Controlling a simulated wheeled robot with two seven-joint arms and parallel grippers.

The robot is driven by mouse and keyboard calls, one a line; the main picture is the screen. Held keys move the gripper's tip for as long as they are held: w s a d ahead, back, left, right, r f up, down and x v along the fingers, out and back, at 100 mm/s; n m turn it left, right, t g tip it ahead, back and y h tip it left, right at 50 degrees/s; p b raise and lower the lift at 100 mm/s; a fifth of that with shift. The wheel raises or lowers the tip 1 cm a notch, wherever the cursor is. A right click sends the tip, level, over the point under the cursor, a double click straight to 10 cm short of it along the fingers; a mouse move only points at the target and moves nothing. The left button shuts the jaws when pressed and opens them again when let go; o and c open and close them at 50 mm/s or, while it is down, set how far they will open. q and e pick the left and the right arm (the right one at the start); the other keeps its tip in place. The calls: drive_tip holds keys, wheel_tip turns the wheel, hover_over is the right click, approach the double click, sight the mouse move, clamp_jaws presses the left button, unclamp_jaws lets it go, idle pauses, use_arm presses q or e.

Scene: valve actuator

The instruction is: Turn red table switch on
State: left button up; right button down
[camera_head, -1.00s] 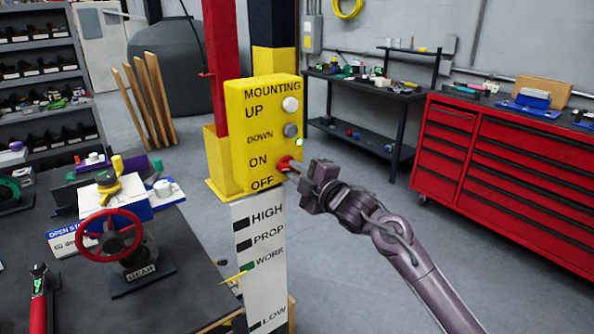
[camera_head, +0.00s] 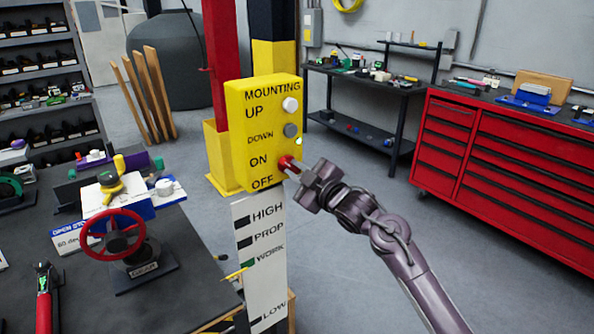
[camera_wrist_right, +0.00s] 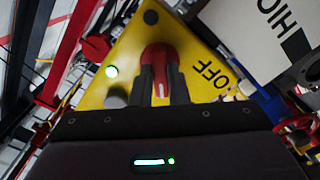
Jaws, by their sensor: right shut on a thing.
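The yellow control box (camera_head: 262,125) stands on a post in the middle of the head view, with MOUNTING, UP, DOWN, ON and OFF printed on it. The red switch (camera_head: 285,162) is on its front, beside the ON and OFF words. My right gripper (camera_head: 291,168) is shut on the red switch. In the wrist view its two dark fingers (camera_wrist_right: 162,88) lie on either side of the red switch (camera_wrist_right: 159,57), with OFF to the right. A small green light (camera_head: 299,141) glows above the switch. My left gripper is not in view.
A white and a grey button (camera_head: 291,130) sit higher on the box. A white label panel (camera_head: 262,255) is below it. A dark table with a red handwheel (camera_head: 113,234) is at left. A red tool cabinet (camera_head: 510,165) is at right, with open floor between.

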drive_tip(key=shift+f, duration=0.1)
drive_tip(key=c, duration=1.4)
unclamp_jaws()
drive_tip(key=b+v, duration=0.2)
drive_tip(key=v, duration=0.5)
drive_tip(key=shift+s+d, duration=0.25)
drive_tip(key=shift+s, duration=0.05)
